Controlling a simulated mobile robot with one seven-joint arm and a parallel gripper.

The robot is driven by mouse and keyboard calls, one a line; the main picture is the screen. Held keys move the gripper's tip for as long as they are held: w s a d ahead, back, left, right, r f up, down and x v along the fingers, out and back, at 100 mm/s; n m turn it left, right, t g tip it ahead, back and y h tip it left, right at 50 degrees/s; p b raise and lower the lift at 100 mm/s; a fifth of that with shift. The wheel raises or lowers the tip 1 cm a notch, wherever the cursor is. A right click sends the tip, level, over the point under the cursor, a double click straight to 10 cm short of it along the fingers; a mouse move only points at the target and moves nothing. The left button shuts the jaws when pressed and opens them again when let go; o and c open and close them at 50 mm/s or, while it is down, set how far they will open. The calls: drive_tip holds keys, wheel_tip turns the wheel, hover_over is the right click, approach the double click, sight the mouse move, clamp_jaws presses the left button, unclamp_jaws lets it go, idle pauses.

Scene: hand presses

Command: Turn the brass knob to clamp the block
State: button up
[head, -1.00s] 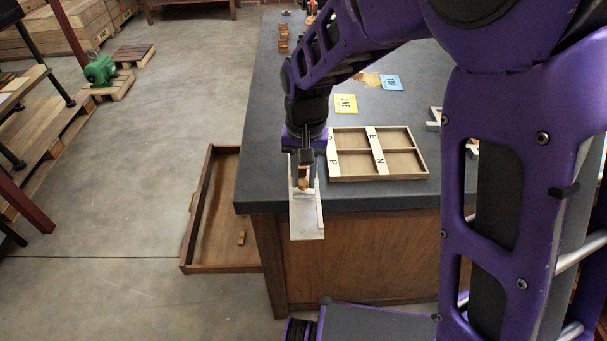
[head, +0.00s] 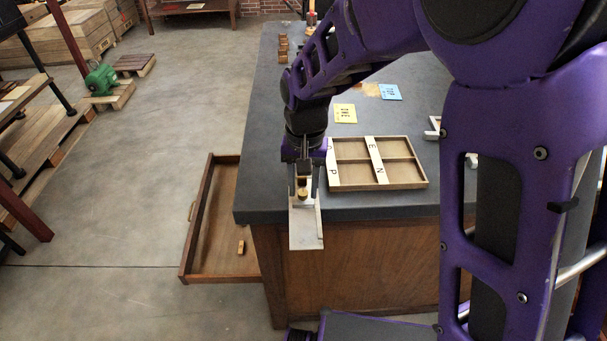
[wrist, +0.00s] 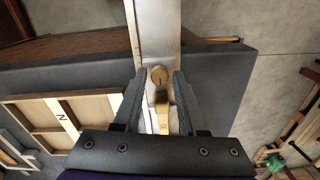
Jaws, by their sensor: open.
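The brass knob (wrist: 160,76) shows in the wrist view just beyond and between my open fingertips. It also shows in the head view (head: 302,193), below my gripper (head: 305,178). In the wrist view my gripper (wrist: 157,80) has a dark finger on each side, apart from the knob. A wooden block (wrist: 164,118) lies behind the knob, between the fingers. Knob and block sit on a pale metal tray (head: 306,232) that juts past the table's front edge. I cannot tell whether the block is clamped.
A wooden tray with lettered strips (head: 408,184) lies right of my gripper on the dark table (head: 270,120). A yellow card (head: 345,113) and a blue card (head: 391,92) lie behind. An open drawer (head: 208,225) holding a small wooden piece (head: 241,247) juts out at left.

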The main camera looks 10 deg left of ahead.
sight(305, 193)
wheel_tip(305, 193, up, 17)
drive_tip(key=p, duration=0.2)
drive_tip(key=shift+d+r, duration=0.2)
